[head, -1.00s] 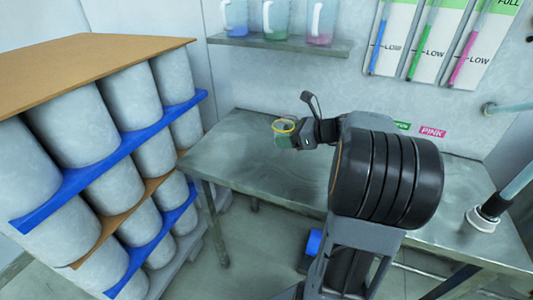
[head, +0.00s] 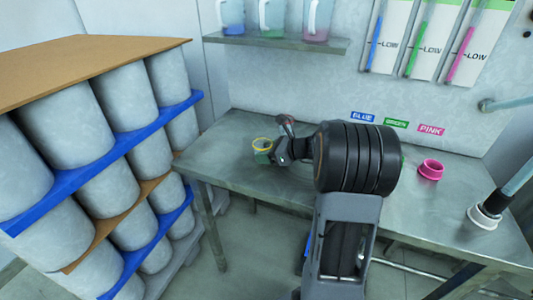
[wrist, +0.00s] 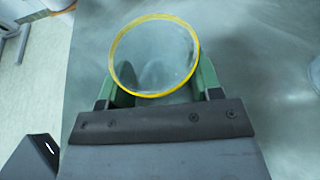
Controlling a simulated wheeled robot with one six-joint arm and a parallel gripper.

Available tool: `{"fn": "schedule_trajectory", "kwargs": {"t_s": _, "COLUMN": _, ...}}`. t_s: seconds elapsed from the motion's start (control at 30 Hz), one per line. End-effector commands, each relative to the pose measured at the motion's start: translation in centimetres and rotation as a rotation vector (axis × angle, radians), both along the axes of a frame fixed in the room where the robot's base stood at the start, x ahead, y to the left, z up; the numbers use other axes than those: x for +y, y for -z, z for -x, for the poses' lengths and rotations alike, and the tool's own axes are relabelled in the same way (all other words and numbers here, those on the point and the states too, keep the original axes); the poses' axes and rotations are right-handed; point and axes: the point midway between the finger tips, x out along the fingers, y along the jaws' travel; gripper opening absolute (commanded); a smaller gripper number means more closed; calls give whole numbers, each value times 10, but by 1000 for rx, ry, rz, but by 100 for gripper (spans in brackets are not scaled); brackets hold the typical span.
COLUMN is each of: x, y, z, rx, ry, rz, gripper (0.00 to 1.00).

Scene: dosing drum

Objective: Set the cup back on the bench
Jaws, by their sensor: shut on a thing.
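A clear cup (head: 262,144) with a yellow rim is held upright over the left part of the metal bench (head: 235,180). It also shows from above in the wrist view (wrist: 155,55), with bench surface around it. My gripper (head: 264,157) is shut on the cup, its green fingers (wrist: 207,76) on either side below the rim. The cup's base is hidden, so I cannot tell whether it touches the bench.
A pink ring-shaped cup (head: 430,169) stands on the bench to the right, under blue, green and pink labels (head: 397,124). A shelf (head: 280,42) with several jugs hangs above. A rack of drums (head: 100,150) stands at left. Bench around the held cup is clear.

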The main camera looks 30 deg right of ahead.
Motion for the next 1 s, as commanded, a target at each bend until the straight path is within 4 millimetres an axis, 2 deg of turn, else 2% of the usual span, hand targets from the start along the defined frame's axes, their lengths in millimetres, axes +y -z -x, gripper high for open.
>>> {"fn": "schedule_trajectory", "kwargs": {"t_s": 0.33, "x": 0, "y": 3, "z": 0, "rx": -1, "ry": 0, "rz": 1, "gripper": 35}}
{"fn": "schedule_trajectory", "kwargs": {"t_s": 0.37, "x": 0, "y": 2, "z": 0, "rx": -1, "ry": 0, "rz": 1, "gripper": 61}}
{"fn": "schedule_trajectory", "kwargs": {"t_s": 0.6, "x": 0, "y": 2, "z": 0, "rx": -1, "ry": 0, "rz": 1, "gripper": 84}}
{"fn": "schedule_trajectory", "kwargs": {"t_s": 0.9, "x": 0, "y": -2, "z": 0, "rx": -1, "ry": 0, "rz": 1, "gripper": 85}}
{"fn": "schedule_trajectory", "kwargs": {"t_s": 1.0, "x": -7, "y": -5, "z": 7, "rx": -1, "ry": 3, "rz": 1, "gripper": 85}}
